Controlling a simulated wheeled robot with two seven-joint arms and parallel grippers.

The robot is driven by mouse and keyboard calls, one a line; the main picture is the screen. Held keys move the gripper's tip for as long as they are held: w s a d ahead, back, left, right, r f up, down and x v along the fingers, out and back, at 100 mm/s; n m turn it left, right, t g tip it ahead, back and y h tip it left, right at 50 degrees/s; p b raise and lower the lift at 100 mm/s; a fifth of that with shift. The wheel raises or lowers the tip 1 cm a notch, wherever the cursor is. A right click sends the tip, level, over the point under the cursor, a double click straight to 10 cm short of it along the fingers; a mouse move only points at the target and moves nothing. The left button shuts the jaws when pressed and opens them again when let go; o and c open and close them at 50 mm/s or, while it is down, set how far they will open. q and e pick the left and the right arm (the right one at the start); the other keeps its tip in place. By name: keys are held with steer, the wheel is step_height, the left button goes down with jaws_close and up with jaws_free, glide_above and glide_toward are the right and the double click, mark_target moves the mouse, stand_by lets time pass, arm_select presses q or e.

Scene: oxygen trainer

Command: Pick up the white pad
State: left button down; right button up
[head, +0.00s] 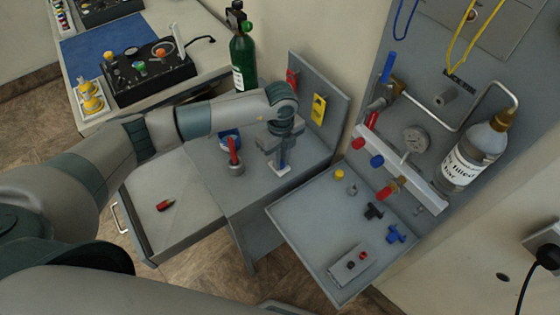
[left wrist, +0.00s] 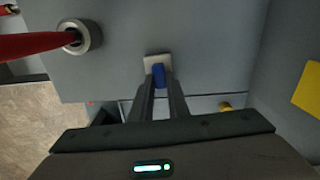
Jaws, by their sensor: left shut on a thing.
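The white pad (head: 277,171) is a small pale square on the grey bench top, with a blue grip standing on it. In the left wrist view the pad (left wrist: 152,61) lies just beyond my fingertips, with its blue grip (left wrist: 158,76) between them. My left gripper (head: 282,158) points down over the pad and is shut on its blue grip; the fingers also show in the left wrist view (left wrist: 160,84). The pad appears to be on or very near the bench surface; I cannot tell if there is a gap. My right gripper is not in view.
A red-handled grey fitting (head: 236,168) stands left of the gripper. A green cylinder (head: 243,60) stands behind. A yellow tag (head: 318,108) hangs on the upright back panel. A tray with small parts (head: 310,218) lies to the right. The open drawer (head: 180,222) holds a red item.

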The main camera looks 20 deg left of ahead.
arm_select(q)
steer(key=shift+r, duration=0.15)
steer(key=shift+r+b, duration=0.25)
steer(key=shift+b, duration=0.05)
step_height(320, 180, up, 3)
steer(key=shift+s+d+r+b, duration=0.1)
steer(key=shift+d+b, duration=0.05)
steer(key=shift+b, duration=0.75)
steer(key=s+d+r+b, duration=0.3)
steer(key=s+d+r, duration=0.3)
steer(key=s, duration=0.3)
steer(key=shift+d+r, duration=0.35)
steer(key=shift+r, duration=0.15)
steer(key=shift+a, duration=0.1)
